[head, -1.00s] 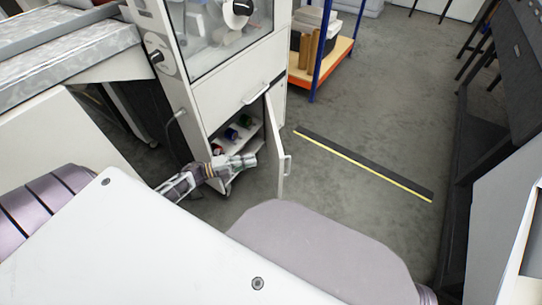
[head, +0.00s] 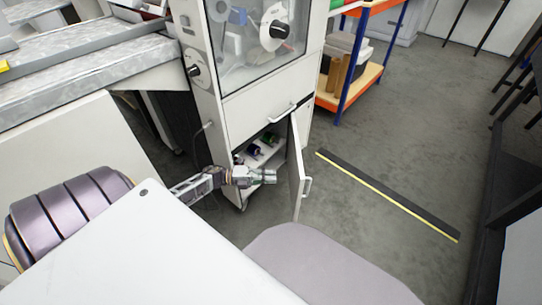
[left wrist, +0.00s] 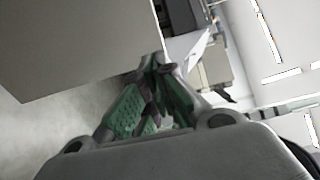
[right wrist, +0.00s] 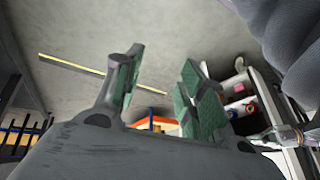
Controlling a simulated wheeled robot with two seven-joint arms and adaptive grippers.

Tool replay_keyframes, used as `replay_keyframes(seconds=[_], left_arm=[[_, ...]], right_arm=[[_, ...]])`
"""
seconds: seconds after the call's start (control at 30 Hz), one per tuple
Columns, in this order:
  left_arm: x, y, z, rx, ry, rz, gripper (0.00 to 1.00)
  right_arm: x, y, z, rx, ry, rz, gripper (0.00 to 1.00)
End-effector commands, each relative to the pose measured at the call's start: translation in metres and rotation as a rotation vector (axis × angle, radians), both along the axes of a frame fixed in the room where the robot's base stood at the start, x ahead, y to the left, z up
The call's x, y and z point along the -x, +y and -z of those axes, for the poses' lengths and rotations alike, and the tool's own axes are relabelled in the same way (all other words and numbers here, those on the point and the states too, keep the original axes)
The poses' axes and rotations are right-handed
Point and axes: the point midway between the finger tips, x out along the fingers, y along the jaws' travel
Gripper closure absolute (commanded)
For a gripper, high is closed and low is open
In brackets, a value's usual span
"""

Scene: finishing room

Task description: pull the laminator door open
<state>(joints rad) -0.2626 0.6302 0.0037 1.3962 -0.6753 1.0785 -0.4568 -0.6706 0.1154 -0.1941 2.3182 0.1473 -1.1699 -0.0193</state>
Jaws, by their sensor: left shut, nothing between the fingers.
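The laminator (head: 262,95) is a tall white cabinet with a glass window, in the upper middle of the head view. Its lower door (head: 296,165) stands ajar, swung out on the right side and seen nearly edge-on, with a bar handle (head: 307,187) on its outer face. My left gripper (head: 272,177) is shut and empty, in front of the opening on the door's inner side; whether it touches the door is unclear. Its green-padded fingers meet in the left wrist view (left wrist: 158,65). My right gripper (right wrist: 160,68) is open and empty in the right wrist view, outside the head view.
Small coloured rolls (head: 255,150) lie on a shelf inside the cabinet. A grey-topped bench (head: 85,75) stands at left. An orange and blue rack (head: 345,85) stands behind at right. A black strip with a yellow edge (head: 385,195) lies on otherwise clear floor (head: 420,120).

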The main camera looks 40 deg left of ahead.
Motion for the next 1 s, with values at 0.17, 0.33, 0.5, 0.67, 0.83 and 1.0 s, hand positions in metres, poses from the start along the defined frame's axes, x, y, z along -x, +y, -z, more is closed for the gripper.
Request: replay_keyframes(seconds=[0.17,0.33,0.5,0.67,0.83,1.0], left_arm=[[-0.013,-0.018,0.001,0.002,-0.003,0.001,1.00],[-0.027,-0.035,0.001,0.000,-0.004,0.000,1.00],[-0.040,-0.052,0.000,0.000,-0.003,0.000,1.00],[-0.048,-0.062,0.001,0.001,-0.001,0.000,1.00],[-0.052,-0.067,0.000,-0.001,-0.001,-0.001,1.00],[-0.052,-0.068,0.000,0.000,0.000,-0.001,1.00]], right_arm=[[-0.002,0.002,0.010,-0.014,-0.014,0.005,0.60],[0.000,0.005,0.025,-0.032,-0.021,0.011,0.60],[-0.002,0.007,0.035,-0.048,-0.039,0.019,0.60],[0.001,0.009,0.044,-0.059,-0.043,0.026,0.60],[0.004,0.010,0.048,-0.066,-0.043,0.028,0.60],[0.002,0.010,0.047,-0.067,-0.050,0.029,0.60]])
